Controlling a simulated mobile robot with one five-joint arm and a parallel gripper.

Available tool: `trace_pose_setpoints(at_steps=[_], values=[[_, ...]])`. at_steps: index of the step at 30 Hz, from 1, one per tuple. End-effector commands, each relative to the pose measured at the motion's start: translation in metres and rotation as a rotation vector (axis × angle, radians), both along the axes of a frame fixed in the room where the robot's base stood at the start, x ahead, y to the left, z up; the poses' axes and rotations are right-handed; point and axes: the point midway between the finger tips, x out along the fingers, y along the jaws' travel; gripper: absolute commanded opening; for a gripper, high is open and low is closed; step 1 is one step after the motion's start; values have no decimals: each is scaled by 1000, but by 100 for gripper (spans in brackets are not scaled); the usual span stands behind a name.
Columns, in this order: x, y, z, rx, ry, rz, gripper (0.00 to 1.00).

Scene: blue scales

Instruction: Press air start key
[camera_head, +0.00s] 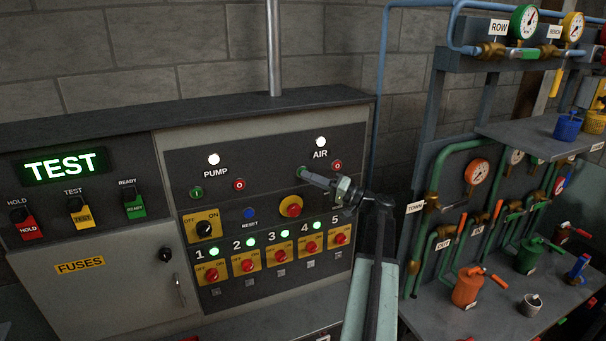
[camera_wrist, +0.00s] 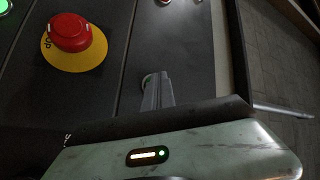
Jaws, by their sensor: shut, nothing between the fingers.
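The AIR start key, a small green round button (camera_head: 302,170), is on the dark panel below and left of the AIR label (camera_head: 320,154). My gripper (camera_head: 306,175) is shut and empty, its tips right at this key in the head view and partly covering it. In the wrist view my gripper (camera_wrist: 151,92) points at the panel and hides most of a round rim (camera_wrist: 146,80). I cannot tell whether the tips touch the key or how far it is pushed in. The white AIR lamp (camera_head: 320,142) is lit.
The red AIR stop key (camera_head: 337,165) is right of my gripper. A red mushroom button (camera_head: 291,206) on yellow sits just below. PUMP keys (camera_head: 196,192) are at left under a lit lamp. Several numbered switches (camera_head: 276,256) line the lower panel. Pipes and gauges (camera_head: 478,172) stand at right.

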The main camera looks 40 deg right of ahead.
Motion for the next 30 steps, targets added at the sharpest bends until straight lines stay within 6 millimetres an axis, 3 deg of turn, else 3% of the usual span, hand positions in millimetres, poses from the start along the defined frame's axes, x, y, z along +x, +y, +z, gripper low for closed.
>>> trace_pose_setpoints(at_steps=[7, 20, 30], values=[[-12, 4, 0, 1, 0, -2, 0], [-17, 7, 0, 0, 0, -1, 0], [-47, 19, 0, 0, 0, -1, 0]])
